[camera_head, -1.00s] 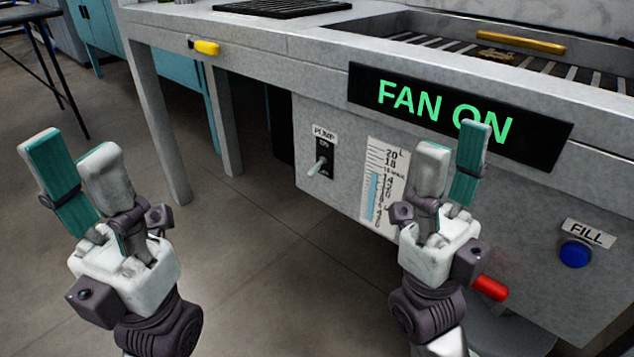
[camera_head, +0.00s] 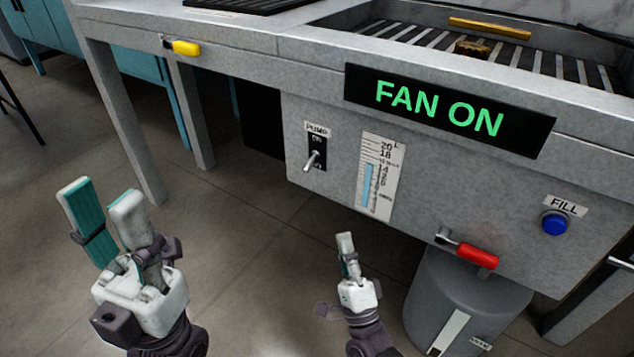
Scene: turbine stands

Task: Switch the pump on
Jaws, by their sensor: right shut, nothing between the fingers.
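The pump switch (camera_head: 317,152) is a black plate with a silver toggle lever, under a PUMP label (camera_head: 317,129) on the grey stand's front panel. Its lever slants down, towards the lower end of the plate; ON is at the upper end. My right gripper (camera_head: 345,240) is shut and empty, below and slightly right of the switch, apart from the panel. My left gripper (camera_head: 101,192) is open and empty, well to the left of the switch, with its fingers pointing up. Nothing hides the switch.
A level gauge (camera_head: 380,178) with a blue column is right of the switch, below a FAN ON display (camera_head: 449,110). A red-handled lever (camera_head: 477,257), a blue FILL button (camera_head: 555,223) and a grey bin (camera_head: 465,295) are further right. A yellow handle (camera_head: 186,48) is upper left.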

